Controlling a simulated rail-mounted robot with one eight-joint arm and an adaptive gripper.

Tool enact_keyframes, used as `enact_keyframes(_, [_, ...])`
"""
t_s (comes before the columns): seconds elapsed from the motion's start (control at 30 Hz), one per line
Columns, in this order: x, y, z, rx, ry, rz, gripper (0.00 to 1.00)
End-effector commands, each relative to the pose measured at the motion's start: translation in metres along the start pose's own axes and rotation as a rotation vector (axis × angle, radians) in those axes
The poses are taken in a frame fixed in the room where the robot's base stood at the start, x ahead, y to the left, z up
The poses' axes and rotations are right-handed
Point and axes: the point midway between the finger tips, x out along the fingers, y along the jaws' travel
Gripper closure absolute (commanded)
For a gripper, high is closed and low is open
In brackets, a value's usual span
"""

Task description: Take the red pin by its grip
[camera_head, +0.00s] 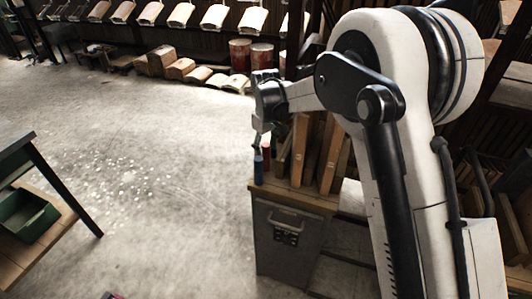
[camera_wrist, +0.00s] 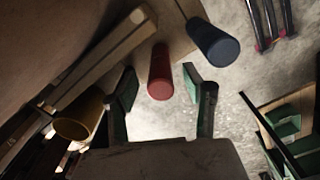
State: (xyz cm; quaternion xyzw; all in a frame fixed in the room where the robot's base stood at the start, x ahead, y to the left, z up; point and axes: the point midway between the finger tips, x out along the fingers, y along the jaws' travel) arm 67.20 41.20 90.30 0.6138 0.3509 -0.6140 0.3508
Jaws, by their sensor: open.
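The red pin (camera_wrist: 160,75) shows in the wrist view as a red cylinder seen nearly end-on, between and a little beyond the fingertips of my gripper (camera_wrist: 158,85). The gripper is open, with a green-padded finger on each side of the pin and a visible gap to each. A dark blue pin (camera_wrist: 215,43) stands just beyond the right finger. In the head view the red pin (camera_head: 266,158) stands behind the blue pin (camera_head: 258,166) on top of a wooden-topped grey cabinet (camera_head: 284,240). My gripper (camera_head: 258,145) is just above them, its fingers small and partly unclear.
Upright wooden boards (camera_head: 315,150) stand on the cabinet close to the right of the pins. A table with a green bin (camera_head: 28,218) is at the left. The floor between is clear.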

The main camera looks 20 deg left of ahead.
Motion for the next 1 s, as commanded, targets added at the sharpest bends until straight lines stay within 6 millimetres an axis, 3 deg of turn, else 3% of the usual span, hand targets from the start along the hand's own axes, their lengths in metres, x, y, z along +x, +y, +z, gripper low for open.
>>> enact_keyframes(0.1, [0.0127, -0.0003, -0.0003, 0.0, 0.0, 0.0, 0.54])
enact_keyframes(0.33, [0.0143, -0.0005, -0.0002, 0.0, 0.0, 0.0, 0.54])
enact_keyframes(0.67, [0.014, -0.0005, -0.0002, -0.001, 0.0, 0.0, 0.98])
enact_keyframes(1.0, [0.0109, -0.0004, -0.0002, 0.0, 0.0, 0.0, 1.0])
